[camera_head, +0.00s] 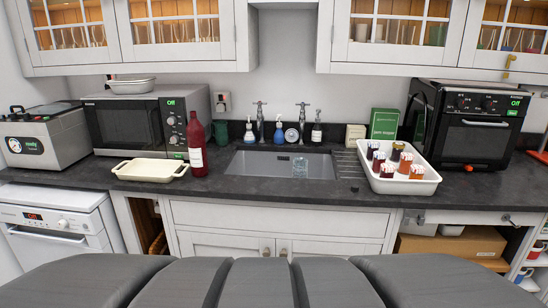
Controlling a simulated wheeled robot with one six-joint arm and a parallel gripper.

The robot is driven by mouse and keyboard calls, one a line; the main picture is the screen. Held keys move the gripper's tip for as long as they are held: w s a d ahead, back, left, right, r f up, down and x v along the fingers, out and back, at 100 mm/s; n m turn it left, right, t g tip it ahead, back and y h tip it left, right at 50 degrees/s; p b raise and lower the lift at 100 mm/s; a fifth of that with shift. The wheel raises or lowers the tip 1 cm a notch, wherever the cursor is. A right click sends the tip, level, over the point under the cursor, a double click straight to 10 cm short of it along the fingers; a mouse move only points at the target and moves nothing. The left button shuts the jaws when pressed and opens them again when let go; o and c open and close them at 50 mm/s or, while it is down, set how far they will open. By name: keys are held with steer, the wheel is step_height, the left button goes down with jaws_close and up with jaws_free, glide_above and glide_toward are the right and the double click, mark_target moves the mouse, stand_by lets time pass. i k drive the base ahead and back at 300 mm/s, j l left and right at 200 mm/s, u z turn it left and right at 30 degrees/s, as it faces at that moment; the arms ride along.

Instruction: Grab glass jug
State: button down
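A small clear glass vessel (299,168) stands in the sink (260,163), near its right side. It is too small to tell if it is a jug or a tumbler. More glassware shows dimly behind the panes of the left wall cabinet (130,62) and the right wall cabinet (425,60). The panes and bars partly hide it, and I cannot pick out a jug there. The cabinet doors look closed. My gripper is not in view.
On the dark worktop stand a microwave (130,125), a red bottle (196,145), a cream dish (150,170), a white tray (400,184) of several jars, a green box (383,124) and a black oven (465,125). Two taps rise behind the sink.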

mark_target(300, 169)
steer(key=i+l, duration=0.15)
steer(key=i, duration=0.4)
steer(key=i+l+u, duration=0.1)
steer(key=i, duration=0.5)
steer(key=i+l, duration=0.25)
steer(key=i, duration=0.3)
steer(key=j+u, duration=0.05)
